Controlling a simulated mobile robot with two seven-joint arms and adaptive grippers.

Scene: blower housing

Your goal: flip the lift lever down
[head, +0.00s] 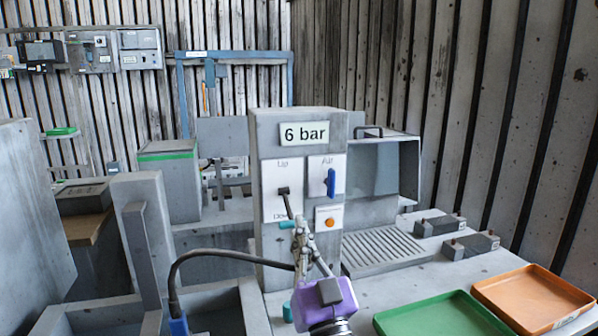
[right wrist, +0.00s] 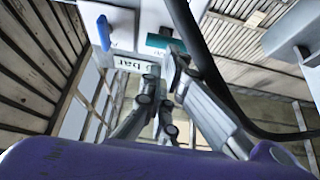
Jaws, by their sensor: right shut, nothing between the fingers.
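The lift lever (head: 287,203) is a dark handle on a white plate (head: 270,179) marked Up and Down, on the front of a grey column. From its black square base it slants downward and slightly right, its end near the Down side. My right gripper (head: 298,224) is shut and empty, its fingertips just below and right of the lever's end; I cannot tell if they touch. In the right wrist view the fingers (right wrist: 166,78) show in front of the column, and the lever cannot be made out clearly. My left gripper is out of view.
Beside the lever plate sit a blue handle (head: 331,182) and an orange button (head: 329,223). A "6 bar" sign (head: 304,134) is above. A black hose (head: 215,254) arches at left. Green (head: 440,318) and orange (head: 530,299) trays lie at right.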

